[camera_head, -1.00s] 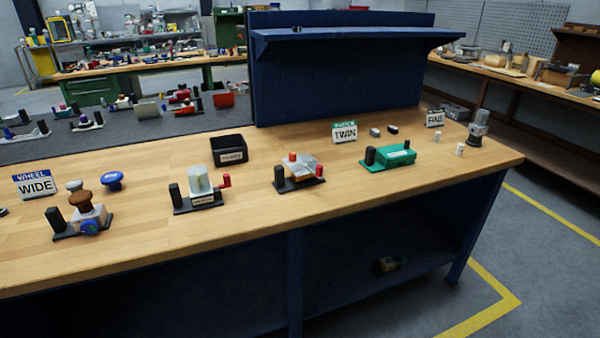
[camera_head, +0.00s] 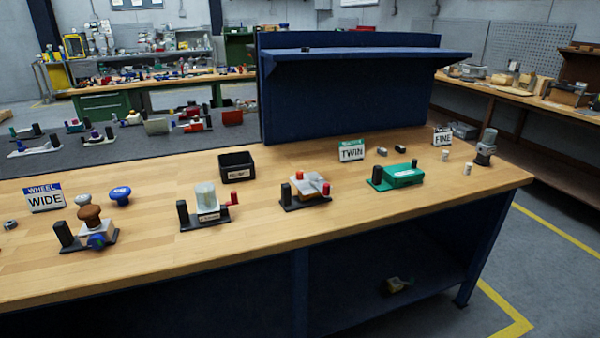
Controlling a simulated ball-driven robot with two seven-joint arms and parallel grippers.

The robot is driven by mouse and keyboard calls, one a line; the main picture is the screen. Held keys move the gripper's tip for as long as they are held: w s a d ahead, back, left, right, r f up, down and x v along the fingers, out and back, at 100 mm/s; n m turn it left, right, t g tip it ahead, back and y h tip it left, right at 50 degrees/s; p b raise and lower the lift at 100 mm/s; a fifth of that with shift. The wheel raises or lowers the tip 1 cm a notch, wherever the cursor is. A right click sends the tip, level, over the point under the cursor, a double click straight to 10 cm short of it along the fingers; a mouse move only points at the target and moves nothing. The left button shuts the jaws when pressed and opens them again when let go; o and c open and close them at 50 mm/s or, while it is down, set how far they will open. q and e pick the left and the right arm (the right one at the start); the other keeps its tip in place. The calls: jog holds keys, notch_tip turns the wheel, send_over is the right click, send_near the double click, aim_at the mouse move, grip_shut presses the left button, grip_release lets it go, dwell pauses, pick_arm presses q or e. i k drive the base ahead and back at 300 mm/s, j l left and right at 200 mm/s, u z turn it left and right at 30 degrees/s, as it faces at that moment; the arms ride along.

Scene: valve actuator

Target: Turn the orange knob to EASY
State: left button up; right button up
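A brown-orange mushroom-shaped knob (camera_head: 89,213) sits on top of a small device with a pale body and a black base (camera_head: 70,242), at the left of the wooden bench. A blue round part is on the device's front, below the knob. No EASY marking is readable in this view. Neither of my grippers is in view.
The front strip is clear.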

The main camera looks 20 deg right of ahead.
aim_at(299, 174)
jog(key=i+l+z, duration=0.1)
jog(key=l, duration=0.3)
jog(key=i+l, duration=0.15)
jog(key=l, duration=0.25)
jog(key=i+l+z, duration=0.15)
jog(key=l, duration=0.25)
jog(key=i+l, duration=0.1)
jog(key=l, duration=0.25)
jog(key=l+z, duration=0.05)
